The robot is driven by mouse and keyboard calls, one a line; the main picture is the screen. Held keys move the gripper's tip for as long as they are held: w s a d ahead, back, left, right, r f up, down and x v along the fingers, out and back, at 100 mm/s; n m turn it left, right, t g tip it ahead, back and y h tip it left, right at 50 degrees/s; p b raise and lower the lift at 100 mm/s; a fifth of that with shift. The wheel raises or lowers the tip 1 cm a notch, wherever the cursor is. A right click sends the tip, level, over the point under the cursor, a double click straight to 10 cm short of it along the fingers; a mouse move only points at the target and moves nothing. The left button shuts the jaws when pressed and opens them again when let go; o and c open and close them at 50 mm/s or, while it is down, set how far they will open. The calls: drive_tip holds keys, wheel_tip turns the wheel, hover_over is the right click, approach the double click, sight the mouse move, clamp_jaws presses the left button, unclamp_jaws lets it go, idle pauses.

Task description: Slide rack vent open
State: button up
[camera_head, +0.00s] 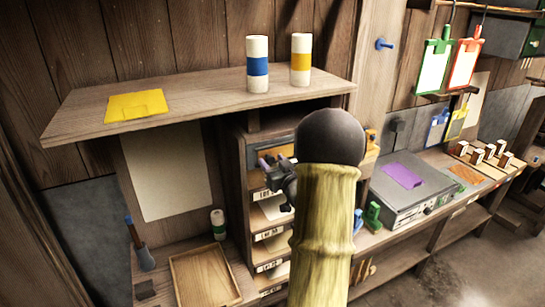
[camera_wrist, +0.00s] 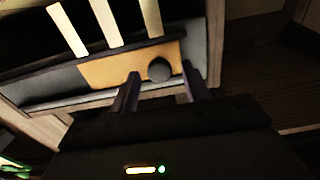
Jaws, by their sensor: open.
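The rack (camera_head: 243,165) is a wooden unit with labelled shelves, below the top shelf in the head view. Its vent seems to be the tan panel (camera_wrist: 112,68) with a dark round knob (camera_wrist: 160,69) in the wrist view. Pale strips (camera_wrist: 106,22) lie beside the panel. An orange-tan strip (camera_head: 279,152) shows at the rack's top in the head view. My gripper (camera_wrist: 162,75) is open, with one finger on each side of the knob. I cannot tell whether they touch it. In the head view my gripper (camera_head: 268,167) is at the rack's upper front, and my arm hides the rack's right part.
The top shelf (camera_head: 200,95) overhangs the rack and holds a yellow sheet (camera_head: 136,105), a blue-banded cylinder (camera_head: 257,66) and a yellow-banded cylinder (camera_head: 301,60). A grey box (camera_head: 410,190) with a purple sheet stands right. A wooden tray (camera_head: 204,277) lies lower left.

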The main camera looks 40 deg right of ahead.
drive_tip(key=shift+w, duration=0.35)
clamp_jaws()
